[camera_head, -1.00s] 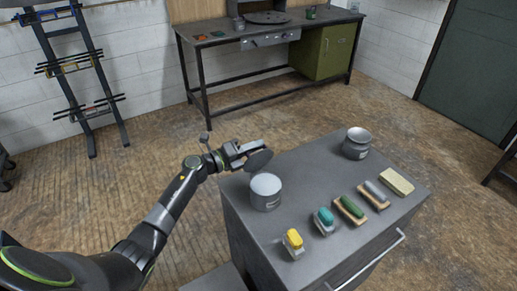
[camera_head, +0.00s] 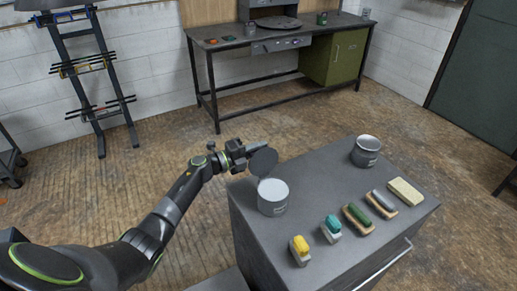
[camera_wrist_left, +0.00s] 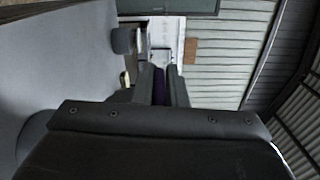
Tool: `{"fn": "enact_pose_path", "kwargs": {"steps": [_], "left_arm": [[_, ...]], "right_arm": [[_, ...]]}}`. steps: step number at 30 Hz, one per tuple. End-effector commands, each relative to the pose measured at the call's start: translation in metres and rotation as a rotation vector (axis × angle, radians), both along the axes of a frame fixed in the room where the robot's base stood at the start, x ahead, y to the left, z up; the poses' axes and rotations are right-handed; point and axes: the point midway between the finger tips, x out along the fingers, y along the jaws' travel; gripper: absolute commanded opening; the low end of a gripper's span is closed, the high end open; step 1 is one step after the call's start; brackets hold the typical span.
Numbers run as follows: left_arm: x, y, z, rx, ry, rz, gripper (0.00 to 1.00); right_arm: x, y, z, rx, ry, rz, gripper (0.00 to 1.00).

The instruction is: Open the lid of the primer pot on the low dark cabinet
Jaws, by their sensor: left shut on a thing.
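A grey round pot (camera_head: 273,198) with a pale top stands at the near-left corner of the low dark cabinet (camera_head: 330,185). A dark round lid (camera_head: 264,163) stands steeply tilted just behind the pot's far rim; I cannot tell whether it touches the rim. My left gripper (camera_head: 245,156) is shut on the lid's edge from the left. In the left wrist view the fingers (camera_wrist_left: 161,85) close on a thin dark thing. A second grey pot (camera_head: 367,151) stands at the cabinet's far end. The pots' labels are too small to read. My right gripper is out of view.
Several brushes or blocks in yellow (camera_head: 300,245), teal (camera_head: 332,224), green (camera_head: 358,213) and grey, and a cream block (camera_head: 405,192), line the cabinet's right side. The cabinet top between the pots is clear. A workbench (camera_head: 290,38) and a rack (camera_head: 85,75) stand behind.

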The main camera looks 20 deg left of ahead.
Motion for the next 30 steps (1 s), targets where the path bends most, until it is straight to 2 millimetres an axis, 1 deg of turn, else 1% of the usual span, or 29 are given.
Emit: {"fn": "enact_pose_path", "kwargs": {"steps": [1, 4, 5, 6, 9, 17, 20, 23, 26, 30], "left_arm": [[-0.001, 0.001, -0.003, 0.003, 0.003, 0.0, 0.0], [-0.001, 0.001, -0.003, 0.004, 0.003, 0.0, 0.0], [-0.001, 0.001, -0.003, 0.004, 0.003, 0.0, 0.16], [-0.001, 0.001, -0.003, 0.004, 0.003, 0.0, 0.21], [-0.001, 0.0, -0.002, 0.003, 0.002, 0.0, 0.33], [-0.001, 0.0, -0.001, 0.002, 0.001, 0.0, 0.33], [-0.004, 0.003, -0.002, 0.003, 0.0, 0.0, 0.33], [-0.013, 0.01, -0.003, 0.004, 0.0, 0.001, 0.33], [-0.027, 0.021, -0.004, 0.005, 0.001, 0.0, 0.33], [-0.053, 0.041, -0.006, 0.007, 0.003, 0.002, 0.33]], "right_arm": [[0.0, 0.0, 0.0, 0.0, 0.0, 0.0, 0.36], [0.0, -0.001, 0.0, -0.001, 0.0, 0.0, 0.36], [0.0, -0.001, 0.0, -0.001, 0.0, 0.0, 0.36], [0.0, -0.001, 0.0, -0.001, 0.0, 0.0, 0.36], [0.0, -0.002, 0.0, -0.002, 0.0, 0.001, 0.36], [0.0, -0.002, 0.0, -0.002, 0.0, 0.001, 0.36], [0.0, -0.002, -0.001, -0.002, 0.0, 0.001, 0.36], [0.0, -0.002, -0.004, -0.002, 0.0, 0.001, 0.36], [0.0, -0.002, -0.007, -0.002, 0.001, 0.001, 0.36], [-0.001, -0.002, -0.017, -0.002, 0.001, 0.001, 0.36]]}}
